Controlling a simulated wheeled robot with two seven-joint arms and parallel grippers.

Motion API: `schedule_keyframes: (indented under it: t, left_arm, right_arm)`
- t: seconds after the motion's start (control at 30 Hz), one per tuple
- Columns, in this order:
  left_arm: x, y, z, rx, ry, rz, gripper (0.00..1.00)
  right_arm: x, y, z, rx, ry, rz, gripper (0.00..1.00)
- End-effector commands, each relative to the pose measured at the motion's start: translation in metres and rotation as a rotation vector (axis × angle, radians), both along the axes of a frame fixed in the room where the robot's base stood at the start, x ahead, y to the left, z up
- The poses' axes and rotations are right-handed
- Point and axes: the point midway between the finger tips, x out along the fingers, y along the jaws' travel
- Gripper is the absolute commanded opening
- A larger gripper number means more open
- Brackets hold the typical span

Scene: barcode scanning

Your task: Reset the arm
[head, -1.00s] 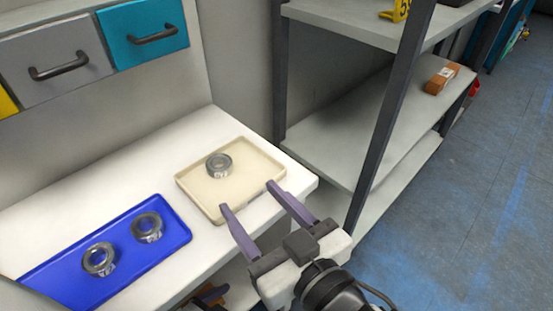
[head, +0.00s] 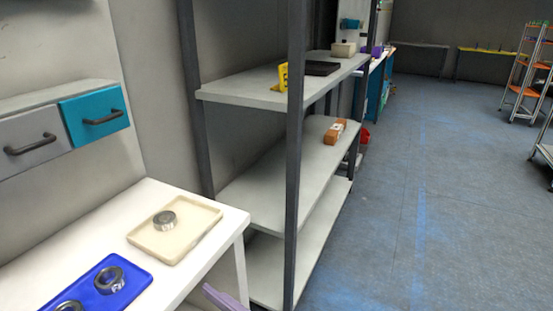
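No part of my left gripper shows. A grey ring-shaped roll (head: 165,220) lies in the beige tray (head: 190,238) on the table. Two similar rolls (head: 109,280) lie in the blue tray (head: 128,292), which the bottom edge cuts off.
A grey shelf unit (head: 292,160) stands right of the table. It holds a brown box (head: 335,131), a yellow number marker (head: 282,78) and a black flat item (head: 322,68). Drawers (head: 95,117) hang above the table. Open blue-grey floor (head: 420,190) lies to the right; carts stand far right.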

Motion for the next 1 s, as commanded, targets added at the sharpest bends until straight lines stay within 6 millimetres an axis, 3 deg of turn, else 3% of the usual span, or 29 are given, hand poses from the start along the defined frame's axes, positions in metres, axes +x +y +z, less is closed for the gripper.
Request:
schedule_keyframes:
  t: [0.1, 0.23, 0.47, 0.57, 0.7, 1.0]
  left_arm:
    - [-0.004, 0.000, -0.002, 0.000, 0.007, 0.001, 1.00]
    - [0.011, 0.002, 0.005, 0.002, -0.022, 0.004, 1.00]
    - [0.015, 0.003, 0.009, 0.002, -0.033, 0.006, 1.00]
    - [0.014, 0.003, 0.008, 0.003, -0.029, 0.006, 1.00]
    - [0.011, 0.003, 0.006, 0.003, -0.023, 0.005, 1.00]
    - [0.008, 0.002, 0.004, 0.003, -0.015, 0.004, 1.00]
  right_arm:
    - [0.013, -0.028, -0.015, -0.033, 0.068, -0.085, 0.58]
    - [0.022, -0.060, -0.036, -0.078, 0.145, -0.171, 0.58]
    - [0.021, -0.137, -0.088, -0.191, 0.333, -0.339, 0.58]
    - [0.006, -0.184, -0.120, -0.266, 0.455, -0.423, 0.58]
    - [-0.028, -0.245, -0.159, -0.374, 0.621, -0.517, 0.58]
    - [-0.103, -0.328, -0.201, -0.535, 0.874, -0.619, 0.58]
